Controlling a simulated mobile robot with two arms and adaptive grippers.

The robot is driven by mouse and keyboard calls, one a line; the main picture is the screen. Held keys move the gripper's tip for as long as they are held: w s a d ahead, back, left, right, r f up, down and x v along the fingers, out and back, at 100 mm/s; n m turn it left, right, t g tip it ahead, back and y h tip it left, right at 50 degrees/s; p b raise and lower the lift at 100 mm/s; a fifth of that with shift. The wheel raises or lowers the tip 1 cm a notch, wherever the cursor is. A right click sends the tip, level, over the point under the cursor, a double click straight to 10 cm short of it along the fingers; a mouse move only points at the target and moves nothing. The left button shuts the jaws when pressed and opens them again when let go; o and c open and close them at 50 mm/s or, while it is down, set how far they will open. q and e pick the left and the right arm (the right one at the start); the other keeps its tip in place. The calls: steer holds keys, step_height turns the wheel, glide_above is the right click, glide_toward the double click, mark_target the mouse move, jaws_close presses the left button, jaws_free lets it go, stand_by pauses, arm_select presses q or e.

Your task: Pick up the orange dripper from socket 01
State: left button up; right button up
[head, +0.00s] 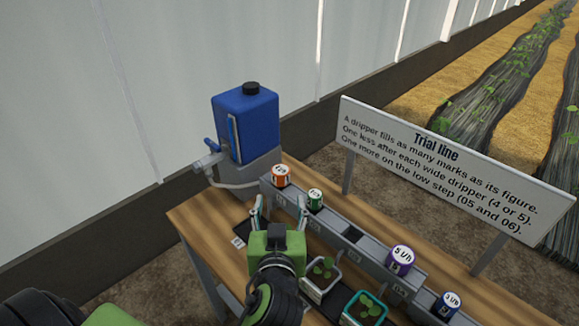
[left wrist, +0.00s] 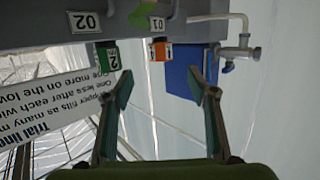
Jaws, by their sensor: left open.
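The orange dripper (head: 280,177) stands upright in the far left end socket of the grey rail (head: 325,236). In the left wrist view, which is upside down, the orange dripper (left wrist: 159,51) is by the 01 label (left wrist: 157,24). My left gripper (head: 279,206) is open and empty, just in front of the rail below the orange dripper. In the wrist view the left gripper (left wrist: 163,84) has its fingers spread, with the dripper between their lines but apart from them. My right gripper is not in view.
A green dripper (head: 315,198) sits close by in socket 02. A purple dripper (head: 400,260) and a blue one (head: 446,305) are farther right. A blue tank (head: 246,125) stands behind the rail's left end. Potted seedlings (head: 322,274) stand in front; a sign (head: 455,165) stands behind.

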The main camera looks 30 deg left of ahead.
mark_target(280, 179)
arm_select(q)
steer(key=x, duration=0.2)
steer(key=p+x, duration=0.1)
steer(key=x, duration=0.4)
steer(key=shift+w+a+r+p, duration=0.15)
steer(key=shift+w+r+p, duration=0.1)
steer(key=shift+w+p, duration=0.1)
steer(key=shift+w+a+f, duration=0.15)
steer(key=shift+w, duration=0.3)
steer(key=p+x, duration=0.1)
steer(key=x, duration=0.4)
steer(key=shift+a+f, duration=0.1)
steer(key=shift+f, duration=0.1)
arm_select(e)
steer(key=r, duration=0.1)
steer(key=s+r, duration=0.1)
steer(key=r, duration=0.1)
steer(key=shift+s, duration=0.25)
arm_select(q)
steer(key=shift+c, duration=0.4)
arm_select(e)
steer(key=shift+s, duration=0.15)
arm_select(q)
steer(key=c, duration=1.1)
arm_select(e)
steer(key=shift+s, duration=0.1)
